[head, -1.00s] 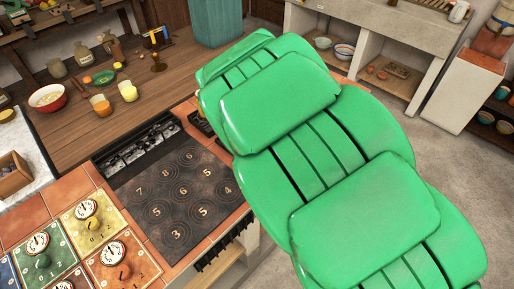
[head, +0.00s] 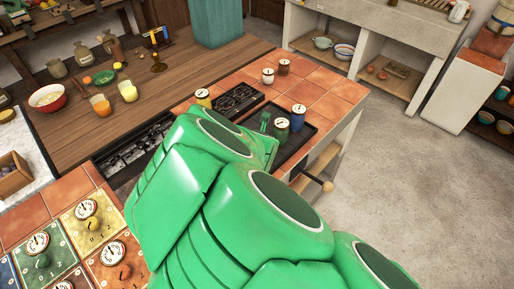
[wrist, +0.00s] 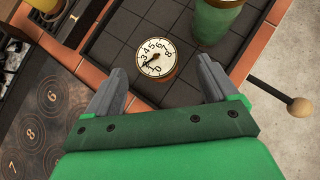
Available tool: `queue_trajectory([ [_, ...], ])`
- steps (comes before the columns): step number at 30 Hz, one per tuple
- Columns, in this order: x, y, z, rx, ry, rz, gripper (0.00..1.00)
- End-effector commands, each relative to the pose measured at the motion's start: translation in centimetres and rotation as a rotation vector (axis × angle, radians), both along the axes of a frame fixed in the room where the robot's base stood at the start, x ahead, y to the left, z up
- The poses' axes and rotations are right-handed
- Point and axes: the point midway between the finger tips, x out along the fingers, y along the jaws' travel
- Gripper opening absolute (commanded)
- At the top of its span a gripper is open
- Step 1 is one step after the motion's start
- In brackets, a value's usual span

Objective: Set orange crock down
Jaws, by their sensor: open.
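A crock with a numbered white dial on its lid (wrist: 157,57) stands on the dark tiled tray (wrist: 125,45) in the wrist view. A thin orange-brown strip of its side shows, so I take it for the orange crock. My gripper (wrist: 161,66) is open, with one finger on each side of the crock and gaps between. The crock's lower part is hidden under its lid. In the head view my arm hides this crock and most of the gripper; part of the tray (head: 302,143) shows.
A green crock (wrist: 217,20) stands close behind the right finger; a blue crock (head: 298,117) is beside it in the head view. A yellow crock (head: 203,97) stands near the black grate (head: 236,101). A wooden-knobbed handle (head: 327,186) juts from the counter's front.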

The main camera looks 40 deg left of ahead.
Motion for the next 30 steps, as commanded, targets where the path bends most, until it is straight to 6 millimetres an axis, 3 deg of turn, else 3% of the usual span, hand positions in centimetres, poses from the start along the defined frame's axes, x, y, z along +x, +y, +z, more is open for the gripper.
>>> queue_trajectory([
  [15,0.8,0.9,-1.8,-0.022,-0.019,0.048,0.87],
  [30,3.2,3.3,-5.2,-0.023,-0.020,0.047,0.87],
])
